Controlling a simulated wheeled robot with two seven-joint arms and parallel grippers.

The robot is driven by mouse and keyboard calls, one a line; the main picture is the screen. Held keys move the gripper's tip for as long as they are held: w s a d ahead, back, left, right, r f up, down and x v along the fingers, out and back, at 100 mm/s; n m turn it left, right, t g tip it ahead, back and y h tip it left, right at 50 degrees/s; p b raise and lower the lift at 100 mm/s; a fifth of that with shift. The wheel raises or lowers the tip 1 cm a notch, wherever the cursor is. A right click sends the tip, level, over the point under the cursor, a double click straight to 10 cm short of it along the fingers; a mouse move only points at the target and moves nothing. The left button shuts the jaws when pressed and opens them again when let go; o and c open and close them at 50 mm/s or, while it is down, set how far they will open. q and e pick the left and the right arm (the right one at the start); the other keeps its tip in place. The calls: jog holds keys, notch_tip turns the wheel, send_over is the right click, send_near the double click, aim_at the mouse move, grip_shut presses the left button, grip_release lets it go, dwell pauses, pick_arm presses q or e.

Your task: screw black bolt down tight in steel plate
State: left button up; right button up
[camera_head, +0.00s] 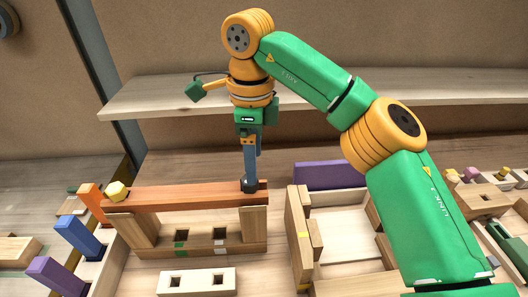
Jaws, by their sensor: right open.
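My right gripper (250,178) points straight down over the right end of an orange-brown wooden beam (185,195). Its fingers are open around or just above a small dark bolt head (250,187), which looks like the black bolt. The fingers hide part of the bolt, and I cannot tell whether they touch it. I cannot make out the steel plate clearly; the area under the bolt is dark and small. A yellow hex bolt (117,190) stands at the beam's left end. My left gripper is not in view.
The beam rests on a wooden stand (140,228). A pale block with two square holes (196,281) lies in front. Orange, blue (79,238) and purple blocks stand at left. A wooden tray (345,225) is right of the stand, and a shelf (160,97) runs behind.

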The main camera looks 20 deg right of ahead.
jog(key=f, duration=0.1)
jog(key=a+f, duration=0.1)
jog(key=f, duration=0.1)
jog(key=w+f, duration=0.1)
jog(key=shift+a+f+p, duration=0.25)
jog(key=shift+f+p, duration=0.1)
jog(key=shift+s+d+f, duration=0.1)
jog(key=shift+d+f, duration=0.05)
jog(key=shift+f, duration=0.1)
jog(key=shift+d+f, duration=0.1)
jog(key=shift+d, duration=0.1)
jog(key=shift+s+d, duration=0.1)
jog(key=shift+s, duration=0.05)
jog(key=shift+c, duration=0.2)
grip_shut()
jog(key=m, duration=0.8)
